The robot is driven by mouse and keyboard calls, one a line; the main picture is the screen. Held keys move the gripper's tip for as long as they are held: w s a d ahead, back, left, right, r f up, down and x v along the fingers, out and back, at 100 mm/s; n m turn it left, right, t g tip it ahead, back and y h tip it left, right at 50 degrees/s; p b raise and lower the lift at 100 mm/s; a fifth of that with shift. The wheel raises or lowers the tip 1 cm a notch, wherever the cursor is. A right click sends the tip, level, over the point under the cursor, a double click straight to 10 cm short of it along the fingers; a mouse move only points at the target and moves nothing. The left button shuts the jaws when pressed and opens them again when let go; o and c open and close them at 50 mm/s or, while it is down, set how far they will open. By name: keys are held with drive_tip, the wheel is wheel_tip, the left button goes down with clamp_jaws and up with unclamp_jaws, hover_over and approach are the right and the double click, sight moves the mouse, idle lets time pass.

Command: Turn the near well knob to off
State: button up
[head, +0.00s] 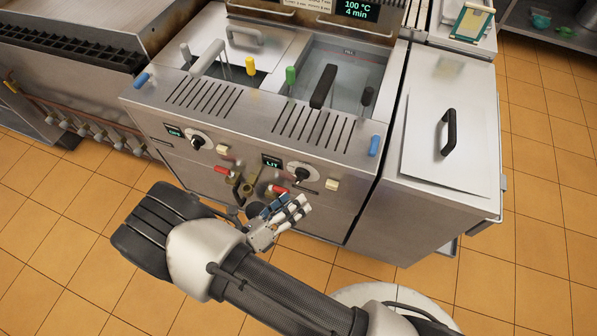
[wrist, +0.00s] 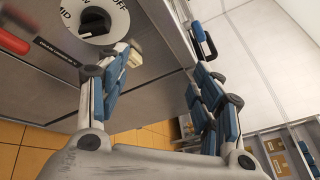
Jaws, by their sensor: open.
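The fryer front has two round white dials with black knobs. The right knob (head: 302,174) sits beside a display (head: 271,162) that reads LIT. The left knob (head: 197,142) sits beside a display (head: 175,131) that seems to read OFF. My gripper (head: 287,207) is in front of the panel, just below the right knob and apart from it. In the wrist view my gripper (wrist: 162,64) has its fingers spread with nothing between them. A dial knob (wrist: 95,20), apparently the right one, is at the upper left, beyond the left finger.
A beige switch (head: 332,184) is right of the right knob. A red handle (head: 277,190) is below it on the left, close to my gripper. A blue handle (head: 375,145) sticks out at the right corner. A steel cabinet (head: 420,205) stands to the right.

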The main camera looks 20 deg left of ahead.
sight(298, 181)
drive_tip(key=s+a+f+n+t+y, duration=0.3)
drive_tip(key=s+f+n+y, duration=0.2)
drive_tip(key=f+n+y, duration=0.3)
drive_tip(key=shift+n+h, duration=0.4)
drive_tip(key=shift+n, duration=0.4)
drive_tip(key=w, duration=0.5)
drive_tip(key=w+d, duration=0.1)
drive_tip(key=w, duration=0.5)
drive_tip(key=w+b, duration=0.1)
drive_tip(key=w, duration=0.5)
drive_tip(key=shift+d+f, duration=0.15)
drive_tip(key=shift+f, duration=0.2)
drive_tip(key=shift+c, duration=0.4)
drive_tip(key=shift+s, duration=0.1)
drive_tip(key=c, duration=1)
